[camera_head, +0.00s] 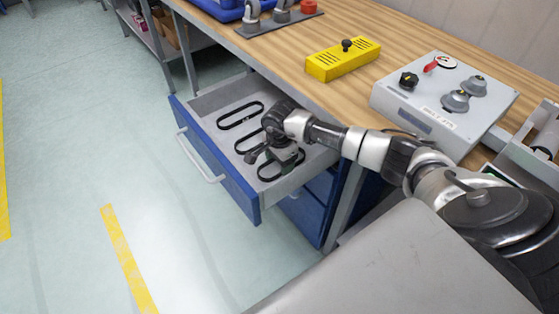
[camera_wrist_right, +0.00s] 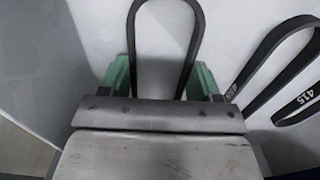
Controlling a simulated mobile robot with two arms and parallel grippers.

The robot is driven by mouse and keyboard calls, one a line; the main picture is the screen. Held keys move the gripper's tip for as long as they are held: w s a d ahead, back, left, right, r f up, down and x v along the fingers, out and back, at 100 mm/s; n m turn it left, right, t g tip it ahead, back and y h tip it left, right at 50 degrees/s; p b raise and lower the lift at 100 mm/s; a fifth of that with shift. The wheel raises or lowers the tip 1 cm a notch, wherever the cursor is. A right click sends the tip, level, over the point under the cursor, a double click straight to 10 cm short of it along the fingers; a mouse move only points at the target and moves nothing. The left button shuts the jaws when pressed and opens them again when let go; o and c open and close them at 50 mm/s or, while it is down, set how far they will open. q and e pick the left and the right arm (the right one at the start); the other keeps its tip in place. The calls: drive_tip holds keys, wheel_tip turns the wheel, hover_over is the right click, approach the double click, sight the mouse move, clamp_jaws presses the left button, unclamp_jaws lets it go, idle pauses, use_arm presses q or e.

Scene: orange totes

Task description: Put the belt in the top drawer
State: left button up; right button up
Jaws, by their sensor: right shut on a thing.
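The open top drawer (camera_head: 215,180) has a blue front and a grey inside. A black belt loop (camera_head: 240,103) lies flat in its far part, and other black belt loops show nearer my gripper. My right gripper (camera_head: 284,157) is low inside the drawer. In the right wrist view its green fingers (camera_wrist_right: 165,82) are shut on a black belt (camera_wrist_right: 194,40), which loops out ahead of them. In the head view my gripper partly hides the held belt. My left gripper is not in view.
The wooden workbench (camera_head: 285,55) stands above the drawer. It carries a yellow box with a black knob (camera_head: 343,62) and a grey control panel (camera_head: 430,110). A closed blue drawer (camera_head: 302,215) is below. The floor (camera_head: 70,130) at left is clear.

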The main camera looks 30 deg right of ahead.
drive_tip(key=shift+f, duration=0.25)
idle(0.5)
drive_tip(key=o, duration=1)
drive_tip(key=shift+r, duration=0.1)
drive_tip(key=shift+r+p, duration=2.05)
drive_tip(key=shift+r, duration=1.4)
